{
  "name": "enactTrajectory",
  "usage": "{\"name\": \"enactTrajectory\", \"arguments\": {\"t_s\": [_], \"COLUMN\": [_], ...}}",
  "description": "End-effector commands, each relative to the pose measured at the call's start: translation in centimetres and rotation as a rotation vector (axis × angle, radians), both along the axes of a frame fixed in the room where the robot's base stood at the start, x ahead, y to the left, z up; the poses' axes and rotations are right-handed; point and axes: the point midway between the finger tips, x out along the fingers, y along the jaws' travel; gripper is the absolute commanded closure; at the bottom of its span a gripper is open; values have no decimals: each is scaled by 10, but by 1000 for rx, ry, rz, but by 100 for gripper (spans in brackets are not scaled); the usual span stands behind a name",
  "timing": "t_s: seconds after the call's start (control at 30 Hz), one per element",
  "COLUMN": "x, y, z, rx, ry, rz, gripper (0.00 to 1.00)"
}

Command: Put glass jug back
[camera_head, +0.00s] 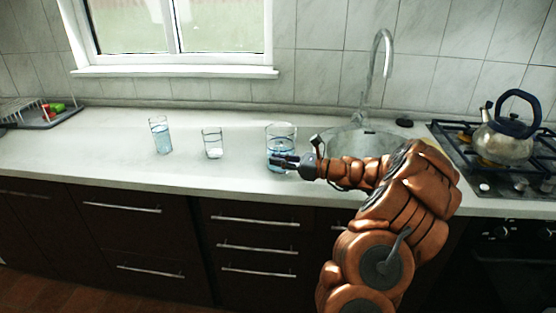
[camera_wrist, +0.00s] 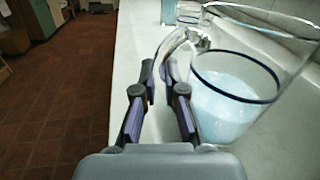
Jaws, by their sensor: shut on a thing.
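The glass jug (camera_head: 281,133) is clear with a dark band and holds bluish water. It stands upright at the counter's middle, left of the sink; I cannot tell whether its base touches the counter. In the wrist view the jug (camera_wrist: 235,95) is close on the right, with its clear curved handle (camera_wrist: 178,44) reaching to the fingers. My gripper (camera_head: 284,161) reaches in from the right at the jug's near side. In the wrist view my gripper (camera_wrist: 159,72) is shut on the jug's handle; the exact contact is partly hidden by the fingers.
Two glasses, one taller (camera_head: 160,136) and one shorter (camera_head: 212,144), stand left of the jug on the pale counter (camera_head: 90,155). A sink with a tall faucet (camera_head: 384,60) is to the right. A kettle (camera_head: 503,138) sits on the stove. A dish rack (camera_head: 35,114) is far left.

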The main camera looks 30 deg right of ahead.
Motion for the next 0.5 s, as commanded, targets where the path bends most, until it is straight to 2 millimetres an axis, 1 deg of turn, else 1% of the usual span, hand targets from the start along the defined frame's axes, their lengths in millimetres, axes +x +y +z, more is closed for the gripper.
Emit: {"name": "enactTrajectory", "arguments": {"t_s": [0.23, 0.4, 0.43, 0.5], "x": [0, 0, 0, 0], "y": [-1, 0, 0, 0], "z": [2, -1, -2, -2], "rx": [-2, -1, -1, -2], "ry": [-5, -6, -3, -4], "rz": [-1, -1, 0, 0], "gripper": [100, 100, 88, 81]}}
